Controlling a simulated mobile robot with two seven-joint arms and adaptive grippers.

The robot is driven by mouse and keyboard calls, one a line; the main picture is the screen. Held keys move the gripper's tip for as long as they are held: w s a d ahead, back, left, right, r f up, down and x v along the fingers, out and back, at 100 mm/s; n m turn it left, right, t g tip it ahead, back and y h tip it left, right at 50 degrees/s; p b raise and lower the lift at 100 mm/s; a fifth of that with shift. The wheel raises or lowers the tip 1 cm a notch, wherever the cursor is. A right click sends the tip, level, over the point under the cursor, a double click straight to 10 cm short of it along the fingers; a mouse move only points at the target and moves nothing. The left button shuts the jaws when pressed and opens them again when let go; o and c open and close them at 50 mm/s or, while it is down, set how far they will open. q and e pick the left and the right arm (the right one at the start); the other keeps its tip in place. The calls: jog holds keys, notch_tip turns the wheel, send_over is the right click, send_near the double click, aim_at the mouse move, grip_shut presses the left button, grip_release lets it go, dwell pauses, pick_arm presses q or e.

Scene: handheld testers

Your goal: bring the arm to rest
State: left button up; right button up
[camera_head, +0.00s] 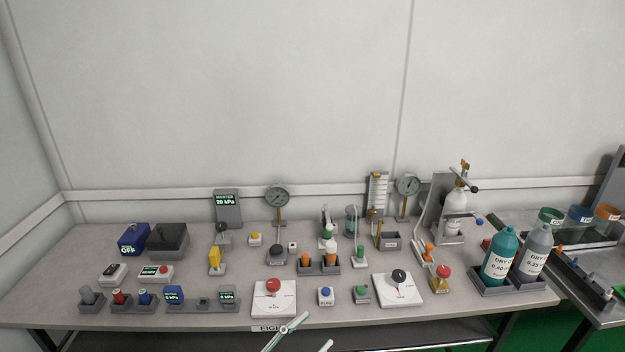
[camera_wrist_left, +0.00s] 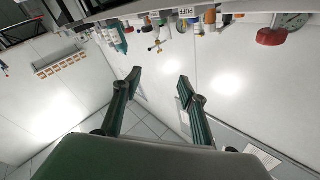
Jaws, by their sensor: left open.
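My left gripper (camera_head: 308,331) shows at the bottom edge of the head view, in front of the table's front edge. Only its two pale finger parts show there, spread apart. In the left wrist view its dark green fingers (camera_wrist_left: 160,80) stand well apart with nothing between them. The gripper is open and empty, clear of the things on the grey table (camera_head: 45,292). The rest of my left arm is out of the head view. My right gripper is not in view.
The table holds a red-knobbed white plate (camera_head: 262,301), a black-knobbed white plate (camera_head: 410,291), dial gauges (camera_head: 277,196), a blue box (camera_head: 133,238), and teal (camera_head: 497,262) and grey (camera_head: 537,250) bottles. A second table (camera_head: 585,290) stands at the right. The left wrist view shows mostly bare wall.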

pick_arm(q)
jog(key=s+a+f+n+g+y, duration=0.3)
jog(key=s+a+f+n+y, duration=0.7)
jog(key=s+a+f, duration=0.7)
notch_tip(320, 180, down, 4)
jog(key=shift+a+r+y, duration=0.2)
jog(key=shift+a+y, duration=0.7)
jog(key=shift+a, duration=0.35)
jog(key=shift+w, duration=0.1)
